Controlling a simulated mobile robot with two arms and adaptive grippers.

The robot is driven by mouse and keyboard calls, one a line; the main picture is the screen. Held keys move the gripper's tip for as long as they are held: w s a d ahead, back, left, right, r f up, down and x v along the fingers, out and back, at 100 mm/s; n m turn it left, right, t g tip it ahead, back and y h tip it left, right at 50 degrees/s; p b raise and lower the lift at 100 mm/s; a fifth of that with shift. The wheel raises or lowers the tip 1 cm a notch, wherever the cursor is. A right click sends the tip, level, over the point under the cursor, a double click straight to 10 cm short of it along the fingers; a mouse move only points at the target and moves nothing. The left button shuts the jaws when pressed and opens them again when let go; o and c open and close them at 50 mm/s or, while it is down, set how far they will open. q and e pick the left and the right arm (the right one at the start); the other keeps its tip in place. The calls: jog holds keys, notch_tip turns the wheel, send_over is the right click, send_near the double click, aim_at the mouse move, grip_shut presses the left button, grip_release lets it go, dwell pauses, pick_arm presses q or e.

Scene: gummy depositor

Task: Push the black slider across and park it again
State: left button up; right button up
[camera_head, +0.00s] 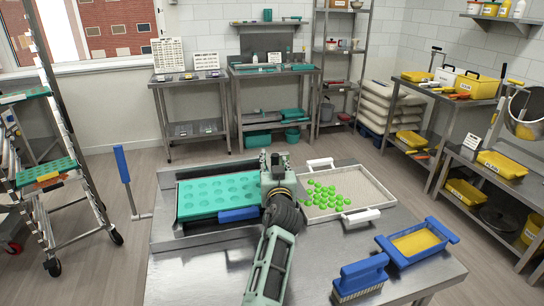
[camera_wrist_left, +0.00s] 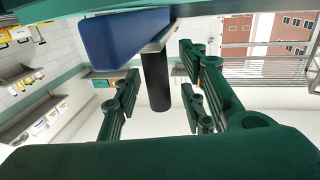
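A teal mould tray (camera_head: 215,192) with round cavities sits in a dark metal frame (camera_head: 178,226) on the steel table. A blue block (camera_head: 238,214) lies at the tray's front edge. My left gripper (camera_head: 275,160) is at the frame's right end and hides what is there. In the left wrist view a black upright cylinder, apparently the black slider's grip (camera_wrist_left: 155,82), stands below a blue block (camera_wrist_left: 120,35). The green fingers of my left gripper (camera_wrist_left: 162,85) are spread on both sides of it, with a gap at least on the right. My right gripper is not in view.
A pale tray (camera_head: 375,185) with white handles and green gummies is right of my left gripper. A blue-rimmed yellow tray (camera_head: 418,243) and a blue brush (camera_head: 360,278) are at the table's right. The front left of the table (camera_head: 200,275) is clear.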

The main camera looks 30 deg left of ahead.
pick_arm(q)
jog(key=shift+w+a+f, duration=0.15)
jog(key=shift+w+a, duration=0.15)
jog(key=shift+w, duration=0.15)
jog(key=shift+s+d+r, duration=0.25)
jog(key=shift+d, duration=0.05)
jog(key=shift+s+d+r, duration=0.1)
jog(key=shift+c, duration=2.9)
jog(key=c, duration=0.4)
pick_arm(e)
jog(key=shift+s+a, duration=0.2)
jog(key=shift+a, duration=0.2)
